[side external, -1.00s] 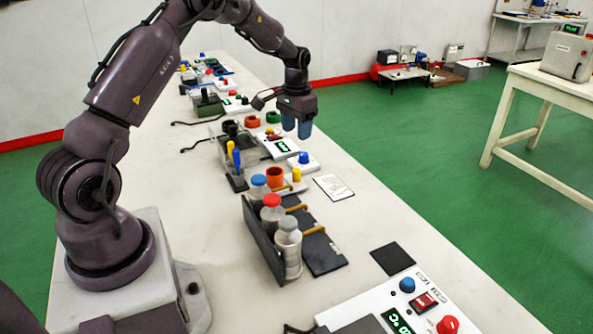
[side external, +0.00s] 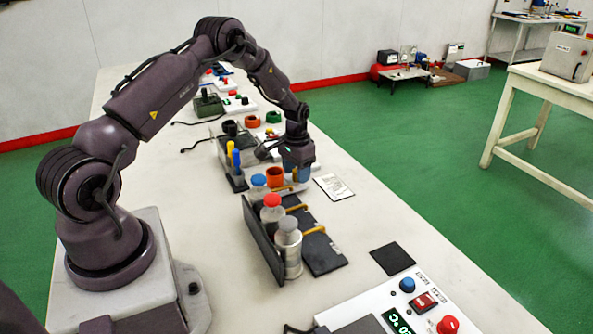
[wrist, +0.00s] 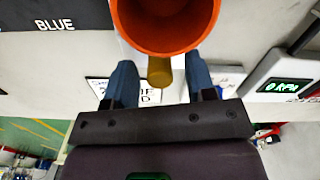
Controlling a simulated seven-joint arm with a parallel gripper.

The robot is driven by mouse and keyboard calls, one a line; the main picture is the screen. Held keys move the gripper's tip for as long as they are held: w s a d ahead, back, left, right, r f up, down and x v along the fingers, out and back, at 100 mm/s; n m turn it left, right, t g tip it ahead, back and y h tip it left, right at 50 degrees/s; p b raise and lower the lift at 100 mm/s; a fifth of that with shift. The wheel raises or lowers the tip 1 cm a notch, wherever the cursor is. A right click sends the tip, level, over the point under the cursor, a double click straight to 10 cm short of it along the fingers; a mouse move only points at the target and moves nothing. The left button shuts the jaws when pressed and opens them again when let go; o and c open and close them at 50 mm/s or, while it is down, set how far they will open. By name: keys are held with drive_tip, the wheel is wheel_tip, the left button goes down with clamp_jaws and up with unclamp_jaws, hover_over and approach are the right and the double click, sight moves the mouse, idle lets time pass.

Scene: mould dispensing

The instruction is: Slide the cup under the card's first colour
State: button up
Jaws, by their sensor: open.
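The orange cup (side external: 275,175) stands upright beside the row of bottles; the wrist view looks into its empty-looking inside (wrist: 165,22). My gripper (side external: 301,176) is low beside the cup. In the wrist view its blue fingers (wrist: 160,88) are open, one on each side of the cup's yellow handle (wrist: 160,70). The white card (side external: 334,187) lies on the table right of my gripper; its writing is partly hidden in the wrist view (wrist: 100,88). Bottles with a blue cap (side external: 259,180), a red cap (side external: 272,200) and a grey cap (side external: 288,224) stand in a row.
A holder with yellow and blue tools (side external: 236,180) stands left of the cup. A black square mat (side external: 393,259) and a white control panel (side external: 400,305) lie nearer.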

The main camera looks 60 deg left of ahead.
clamp_jaws()
drive_tip(key=d, duration=1)
unclamp_jaws()
drive_tip(key=shift+r, duration=0.1)
wheel_tip(320, 180, up, 13)
idle(0.4)
